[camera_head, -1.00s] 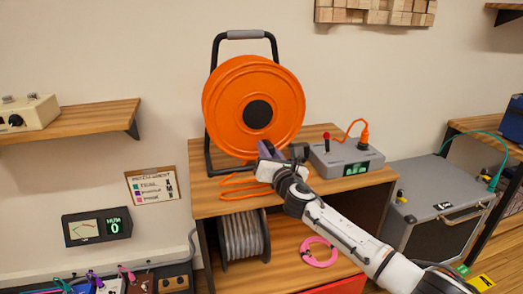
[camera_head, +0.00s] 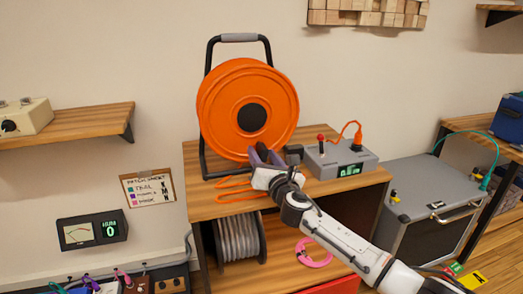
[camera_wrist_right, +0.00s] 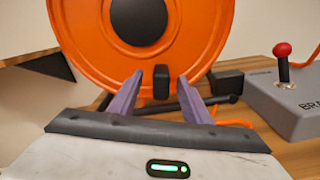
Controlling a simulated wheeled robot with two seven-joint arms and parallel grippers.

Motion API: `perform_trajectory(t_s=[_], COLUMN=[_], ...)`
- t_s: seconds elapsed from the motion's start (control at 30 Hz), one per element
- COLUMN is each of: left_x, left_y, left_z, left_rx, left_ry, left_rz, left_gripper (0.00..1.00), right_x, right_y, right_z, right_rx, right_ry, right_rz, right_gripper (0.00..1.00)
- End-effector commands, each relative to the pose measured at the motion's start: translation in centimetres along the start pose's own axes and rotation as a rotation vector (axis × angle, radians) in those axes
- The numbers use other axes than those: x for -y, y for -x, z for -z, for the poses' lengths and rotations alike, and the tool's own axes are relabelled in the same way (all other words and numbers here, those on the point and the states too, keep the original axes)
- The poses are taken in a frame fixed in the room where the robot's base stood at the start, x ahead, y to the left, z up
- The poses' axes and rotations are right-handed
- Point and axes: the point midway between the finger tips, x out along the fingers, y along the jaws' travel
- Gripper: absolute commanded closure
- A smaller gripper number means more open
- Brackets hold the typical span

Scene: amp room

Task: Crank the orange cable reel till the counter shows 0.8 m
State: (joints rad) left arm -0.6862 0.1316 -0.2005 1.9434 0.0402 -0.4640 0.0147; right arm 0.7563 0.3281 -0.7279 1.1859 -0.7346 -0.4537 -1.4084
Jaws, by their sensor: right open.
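The orange cable reel (camera_head: 225,105) stands upright in a black frame with a grey-topped handle on the wooden cabinet. A dark crank knob (camera_wrist_right: 162,80) sits low on its face. My right gripper (camera_head: 264,155) is open at the reel's lower rim. In the right wrist view its two purple fingers (camera_wrist_right: 160,76) stand on either side of the knob, with gaps visible; depth is hard to judge. A grey counter box (camera_head: 325,164) stands right of the reel; its green digits are too blurred to read. It has a red-topped lever (camera_wrist_right: 283,68). My left gripper is out of view.
Orange cable loops (camera_head: 235,197) lie on the cabinet top beside my right gripper. A dark bar stretches between reel and box. A grey cable drum (camera_head: 238,237) and pink coil (camera_head: 314,252) are on the shelf below. A grey case (camera_head: 432,200) stands at right.

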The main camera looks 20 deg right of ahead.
Motion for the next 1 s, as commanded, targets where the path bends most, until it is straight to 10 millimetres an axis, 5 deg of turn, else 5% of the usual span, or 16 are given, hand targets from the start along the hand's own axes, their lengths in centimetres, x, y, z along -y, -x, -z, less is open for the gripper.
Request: perform_trajectory(t_s=[0.6, 1.0], left_x=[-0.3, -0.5], left_y=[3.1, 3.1], left_z=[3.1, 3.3], left_rx=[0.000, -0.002], left_ry=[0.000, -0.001], left_rz=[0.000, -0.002], left_gripper=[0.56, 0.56], right_x=[0.0, 0.0], right_y=[7.1, 7.4], right_z=[-0.2, -0.1], right_rx=[-0.001, 0.001], right_ry=[0.001, 0.000], right_rz=[0.000, -0.001], right_gripper=[0.56, 0.56])
